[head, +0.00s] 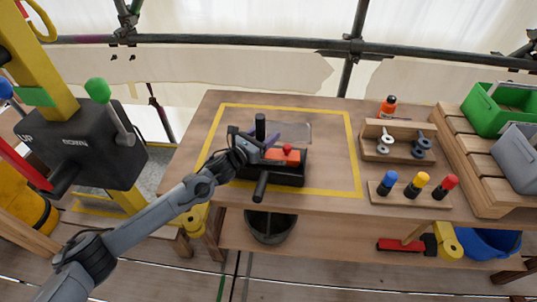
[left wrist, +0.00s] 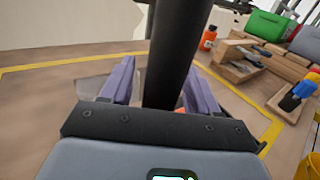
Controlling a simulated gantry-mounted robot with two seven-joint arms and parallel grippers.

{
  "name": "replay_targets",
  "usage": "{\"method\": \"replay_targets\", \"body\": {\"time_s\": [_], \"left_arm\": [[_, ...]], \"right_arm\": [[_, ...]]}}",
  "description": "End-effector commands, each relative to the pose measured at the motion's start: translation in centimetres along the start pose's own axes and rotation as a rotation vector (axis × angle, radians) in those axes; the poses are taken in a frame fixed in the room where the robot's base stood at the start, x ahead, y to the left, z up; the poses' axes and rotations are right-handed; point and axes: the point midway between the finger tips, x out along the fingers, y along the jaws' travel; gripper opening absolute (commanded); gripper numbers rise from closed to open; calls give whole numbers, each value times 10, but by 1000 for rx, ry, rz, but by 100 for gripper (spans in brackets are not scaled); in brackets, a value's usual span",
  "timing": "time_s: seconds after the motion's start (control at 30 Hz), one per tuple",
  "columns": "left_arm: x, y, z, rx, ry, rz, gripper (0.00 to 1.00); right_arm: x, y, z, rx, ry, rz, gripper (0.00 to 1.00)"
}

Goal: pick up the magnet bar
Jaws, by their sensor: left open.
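A dark bar with black cylindrical ends, which appears to be the magnet bar (head: 261,186), is at the dark tray with the orange-red block. One end stands up behind my left gripper (head: 257,143); the other points to the table's front. The gripper and wrist hide its middle. In the left wrist view, a thick black cylinder (left wrist: 172,45) rises between the two purple fingers of my left gripper (left wrist: 160,78). The fingers are apart, with a gap on the cylinder's left; I cannot tell whether either touches it. My right gripper is not in view.
The dark tray (head: 288,178) holds an orange-red block (head: 282,157) with a red knob, beside a clear panel (head: 295,131). Yellow tape (head: 353,150) frames this area. To the right are a peg rack (head: 410,196), an orange bottle (head: 388,106) and a green bin (head: 490,115).

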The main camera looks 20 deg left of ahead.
Motion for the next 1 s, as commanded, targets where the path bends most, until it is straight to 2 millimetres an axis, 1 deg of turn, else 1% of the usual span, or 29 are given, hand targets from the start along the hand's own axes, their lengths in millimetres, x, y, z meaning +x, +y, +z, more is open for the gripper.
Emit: {"method": "replay_targets", "body": {"time_s": [0.17, 0.27, 0.3, 0.57, 1.0], "left_arm": [[0, 0, 0, 0, 0, 0, 61], [0, 0, 0, 0, 0, 0, 47], [0, 0, 0, 0, 0, 0, 41], [0, 0, 0, 0, 0, 0, 1], [0, 0, 2, 0, -4, 0, 0]], "right_arm": [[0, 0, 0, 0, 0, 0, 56], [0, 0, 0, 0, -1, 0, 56], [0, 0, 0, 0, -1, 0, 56], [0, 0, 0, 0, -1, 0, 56], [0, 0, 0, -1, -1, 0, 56]]}}
